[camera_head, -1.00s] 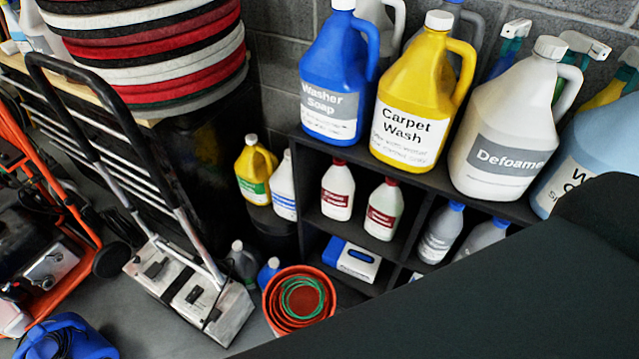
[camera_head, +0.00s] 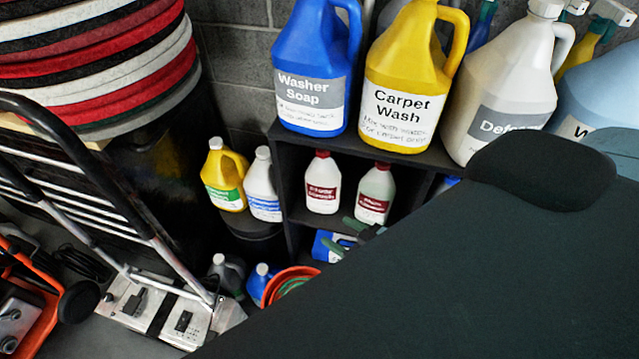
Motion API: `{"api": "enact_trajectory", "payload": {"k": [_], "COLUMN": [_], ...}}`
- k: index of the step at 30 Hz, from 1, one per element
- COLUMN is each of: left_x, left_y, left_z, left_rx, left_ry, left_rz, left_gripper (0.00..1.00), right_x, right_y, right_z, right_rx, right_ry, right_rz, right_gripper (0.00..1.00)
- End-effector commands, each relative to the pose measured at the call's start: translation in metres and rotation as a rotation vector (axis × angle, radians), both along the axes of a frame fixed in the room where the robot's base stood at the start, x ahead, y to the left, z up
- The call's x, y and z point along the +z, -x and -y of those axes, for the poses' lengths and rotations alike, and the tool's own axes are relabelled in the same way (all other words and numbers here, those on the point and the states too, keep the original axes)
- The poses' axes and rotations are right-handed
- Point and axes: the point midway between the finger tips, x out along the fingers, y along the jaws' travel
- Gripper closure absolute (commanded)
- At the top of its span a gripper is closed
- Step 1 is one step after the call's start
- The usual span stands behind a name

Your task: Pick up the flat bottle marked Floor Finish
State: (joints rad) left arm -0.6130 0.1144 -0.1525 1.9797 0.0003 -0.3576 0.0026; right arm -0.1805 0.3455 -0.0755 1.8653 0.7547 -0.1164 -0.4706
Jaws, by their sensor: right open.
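No label reading Floor Finish is legible. A blue and white container (camera_head: 324,246) lies low in the black shelf and is the only flat-lying one I see; its marking is unreadable. My right gripper (camera_head: 346,236) is open, its greenish fingers in front of this container and hiding part of it. I cannot tell whether they touch it. My right arm covers the lower right of the view. My left gripper is not in view.
Two white bottles with red labels (camera_head: 322,184) (camera_head: 375,194) stand on the shelf just above. Large jugs, Washer Soap (camera_head: 312,85) and Carpet Wash (camera_head: 405,90), stand on top. A red bucket (camera_head: 285,279) and a floor machine (camera_head: 165,308) are lower left.

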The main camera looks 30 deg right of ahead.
Motion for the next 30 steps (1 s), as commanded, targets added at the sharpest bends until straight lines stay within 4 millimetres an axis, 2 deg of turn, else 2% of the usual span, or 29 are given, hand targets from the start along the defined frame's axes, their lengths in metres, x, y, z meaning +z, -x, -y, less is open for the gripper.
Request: {"api": "enact_trajectory", "payload": {"k": [1, 3, 6, 9, 15, 20, 27, 30], "left_x": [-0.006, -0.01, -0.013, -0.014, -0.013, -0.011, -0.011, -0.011], "left_y": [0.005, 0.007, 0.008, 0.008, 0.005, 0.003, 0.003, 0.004], "left_z": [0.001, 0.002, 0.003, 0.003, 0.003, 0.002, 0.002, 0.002], "left_rx": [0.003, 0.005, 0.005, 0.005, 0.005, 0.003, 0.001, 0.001], "left_ry": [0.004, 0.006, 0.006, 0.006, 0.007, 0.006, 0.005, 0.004], "left_rz": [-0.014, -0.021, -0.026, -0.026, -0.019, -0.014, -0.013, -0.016], "left_gripper": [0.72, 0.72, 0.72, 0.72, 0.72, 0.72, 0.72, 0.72], "right_x": [0.011, 0.031, 0.055, 0.072, 0.083, 0.083, 0.082, 0.082], "right_y": [-0.024, -0.05, -0.078, -0.094, -0.104, -0.108, -0.128, -0.13], "right_z": [0.015, 0.033, 0.054, 0.067, 0.076, 0.075, 0.073, 0.072], "right_rx": [-0.014, -0.036, -0.067, -0.091, -0.107, -0.107, -0.106, -0.106], "right_ry": [-0.001, -0.007, -0.013, -0.019, -0.023, -0.023, -0.024, -0.024], "right_rz": [0.056, 0.125, 0.2, 0.247, 0.274, 0.274, 0.274, 0.273], "right_gripper": [0.41, 0.41, 0.41, 0.41, 0.41, 0.41, 0.41, 0.41]}}
